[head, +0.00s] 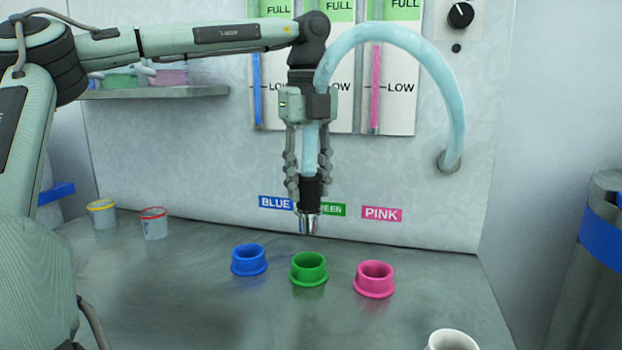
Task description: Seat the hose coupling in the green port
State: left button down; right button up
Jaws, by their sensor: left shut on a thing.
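The hose coupling (308,218) has a black collar and a shiny metal tip and hangs upright, tip down. My left gripper (308,180) is shut on it from above. The coupling is above the green port (309,271), with a gap between the metal tip and the port's rim. The green port is an open ring on the grey worktop, between the blue port (249,261) and the pink port (375,280). The light blue hose (400,45) arches from the gripper to a fitting on the back panel. My right gripper is not in view.
A white cup (452,340) stands at the front right of the worktop (190,290). Two small tubs, yellow-rimmed (102,214) and red-rimmed (153,223), stand at the back left. A grey drum with a blue band (600,240) is at the right edge. The front left worktop is clear.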

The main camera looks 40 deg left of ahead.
aim_at(308, 218)
pick_arm(q)
jog(key=shift+f, duration=2.25)
jog(key=shift+f, duration=0.2)
jog(key=shift+f+b, duration=0.15)
jog(key=shift+b, duration=0.25)
jog(key=shift+f, duration=0.25)
jog(key=shift+f+b, duration=0.4)
jog(key=shift+b, duration=0.1)
jog(key=shift+f, duration=0.15)
